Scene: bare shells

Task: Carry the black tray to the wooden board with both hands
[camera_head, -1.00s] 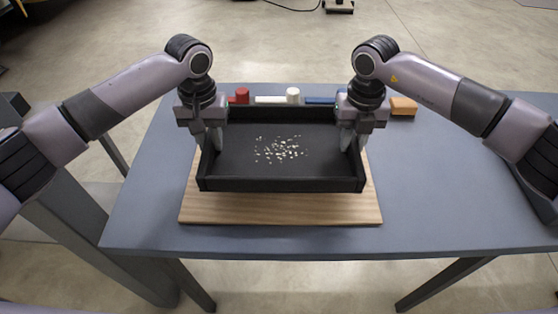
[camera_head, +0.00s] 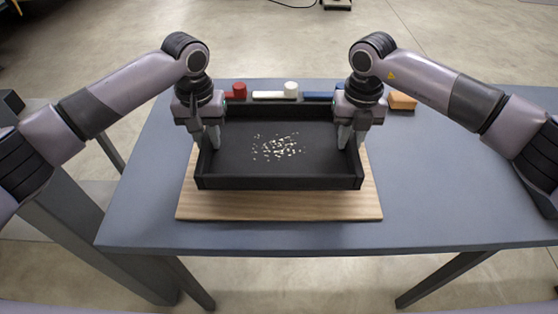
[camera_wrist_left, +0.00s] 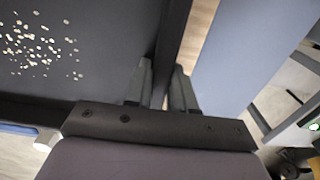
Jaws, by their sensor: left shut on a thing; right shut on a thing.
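The black tray (camera_head: 230,170) is a shallow open box with small pale bits (camera_head: 276,147) scattered on its floor. It is over the wooden board (camera_head: 280,206), whose front strip and side edges show; I cannot tell whether the tray touches it. My left gripper (camera_head: 206,143) is shut on the tray's left wall, and my right gripper (camera_head: 352,143) is shut on its right wall. In the left wrist view the left fingers (camera_wrist_left: 160,92) straddle the tray wall (camera_wrist_left: 172,45). The board's far part is hidden under the tray.
Behind the tray on the grey table (camera_head: 440,180) are a red item (camera_head: 239,90), a white item (camera_head: 290,90), a blue strip (camera_head: 318,98) and an orange block (camera_head: 401,101). The table's right side is clear.

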